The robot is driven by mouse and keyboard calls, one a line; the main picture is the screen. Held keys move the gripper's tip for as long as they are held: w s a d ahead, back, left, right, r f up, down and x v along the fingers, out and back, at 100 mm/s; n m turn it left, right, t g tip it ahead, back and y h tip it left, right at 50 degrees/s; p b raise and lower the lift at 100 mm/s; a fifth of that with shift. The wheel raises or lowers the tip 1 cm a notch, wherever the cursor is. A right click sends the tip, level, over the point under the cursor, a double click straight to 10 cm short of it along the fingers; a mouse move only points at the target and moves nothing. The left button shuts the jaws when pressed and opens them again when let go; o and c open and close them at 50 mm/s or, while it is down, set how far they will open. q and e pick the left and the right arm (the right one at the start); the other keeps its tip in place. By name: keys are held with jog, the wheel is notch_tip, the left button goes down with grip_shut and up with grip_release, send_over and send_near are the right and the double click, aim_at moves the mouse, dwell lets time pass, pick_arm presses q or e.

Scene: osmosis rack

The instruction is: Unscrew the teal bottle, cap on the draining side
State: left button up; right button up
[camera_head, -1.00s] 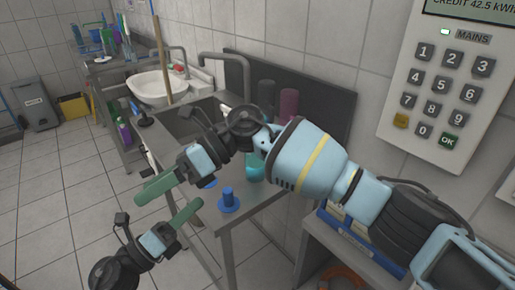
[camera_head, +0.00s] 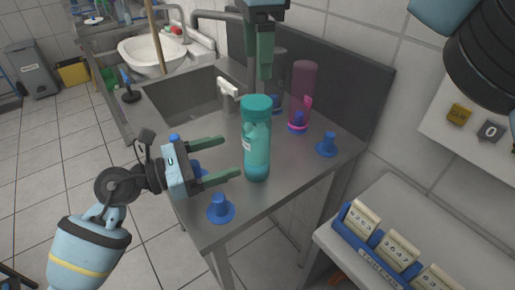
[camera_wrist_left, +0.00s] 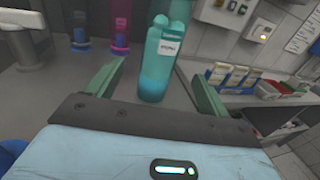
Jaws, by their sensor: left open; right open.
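The teal bottle (camera_head: 257,160) stands upright on the steel draining side (camera_head: 290,185), with its teal cap (camera_head: 257,103) on top. My left gripper (camera_head: 231,157) is open, its green fingers level and pointing at the bottle's body from the left. In the left wrist view the bottle (camera_wrist_left: 157,72) stands ahead between the open fingers; contact is not clear. My right gripper (camera_head: 265,72) points down from the top edge, open, just above or behind the cap. Its fingers overlap in the head view, so the gap between them is hidden.
Blue pegs (camera_head: 220,209) stand on the draining side, one at the front and another (camera_head: 327,146) at right. A pink bottle (camera_head: 303,82) and a dark bottle stand behind. The sink basin (camera_head: 195,100) and tap are left. A card rack (camera_head: 380,248) sits lower right.

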aim_at(254, 147)
pick_arm(q)
jog(key=shift+w+d, duration=0.2)
jog(key=shift+d, duration=0.35)
pick_arm(e)
jog(key=shift+s, duration=0.1)
pick_arm(q)
jog(key=shift+x, duration=3.35)
